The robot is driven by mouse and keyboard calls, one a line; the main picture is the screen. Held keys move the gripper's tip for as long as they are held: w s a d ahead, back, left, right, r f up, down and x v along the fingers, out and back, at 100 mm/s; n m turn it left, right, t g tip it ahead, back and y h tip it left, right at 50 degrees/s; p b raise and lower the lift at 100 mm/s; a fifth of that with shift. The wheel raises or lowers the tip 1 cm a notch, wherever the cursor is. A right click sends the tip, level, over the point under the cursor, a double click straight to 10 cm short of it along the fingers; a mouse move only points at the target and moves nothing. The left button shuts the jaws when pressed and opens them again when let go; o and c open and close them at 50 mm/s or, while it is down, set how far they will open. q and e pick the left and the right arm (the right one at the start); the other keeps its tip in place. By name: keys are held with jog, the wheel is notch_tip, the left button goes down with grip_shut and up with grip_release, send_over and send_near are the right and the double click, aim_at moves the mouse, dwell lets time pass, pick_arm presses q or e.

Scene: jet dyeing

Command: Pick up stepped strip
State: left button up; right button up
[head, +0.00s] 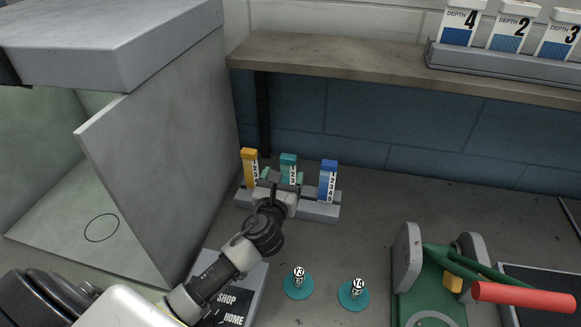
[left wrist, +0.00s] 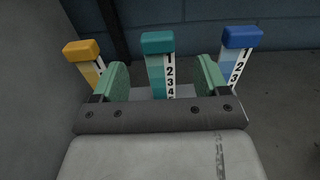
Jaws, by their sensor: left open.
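Three upright strips with numbered white scales stand in a grey holder (head: 318,211): a yellow one (head: 249,166), a teal one (head: 288,161) and a blue one (head: 328,179). The pictures do not settle which is the stepped strip; the teal one (left wrist: 158,62) shows shaded bands beside its numbers. My left gripper (head: 281,178) is open at the teal strip. In the left wrist view its green pads (left wrist: 163,76) appear on either side of that strip, with gaps to both sides. The teal strip's lower part is hidden by the gripper. My right gripper is not in view.
A grey panelled box (head: 165,150) rises close on the left. A shelf (head: 350,62) with a rack of depth-marked containers (head: 510,65) runs above. Two teal-based numbered pieces (head: 298,285) (head: 353,294) and a green fixture (head: 430,290) with a red handle (head: 522,297) stand in front.

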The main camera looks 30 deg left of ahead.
aim_at(289, 156)
pick_arm(q)
jog(key=shift+x, duration=1.2)
jog(key=shift+w+a+r+p, duration=0.2)
jog(key=shift+w+p, duration=0.1)
jog(key=shift+w, duration=0.3)
jog(key=p+x, duration=0.1)
jog(key=x, duration=0.2)
jog(key=shift+w+a+r, duration=0.1)
jog(key=shift+w+a, duration=0.05)
jog(key=shift+w, duration=0.15)
jog(key=shift+w+a, duration=0.15)
jog(key=shift+w, duration=0.45)
jog(key=shift+s, duration=0.1)
jog(key=c, duration=1.2)
jog(key=shift+c, duration=0.2)
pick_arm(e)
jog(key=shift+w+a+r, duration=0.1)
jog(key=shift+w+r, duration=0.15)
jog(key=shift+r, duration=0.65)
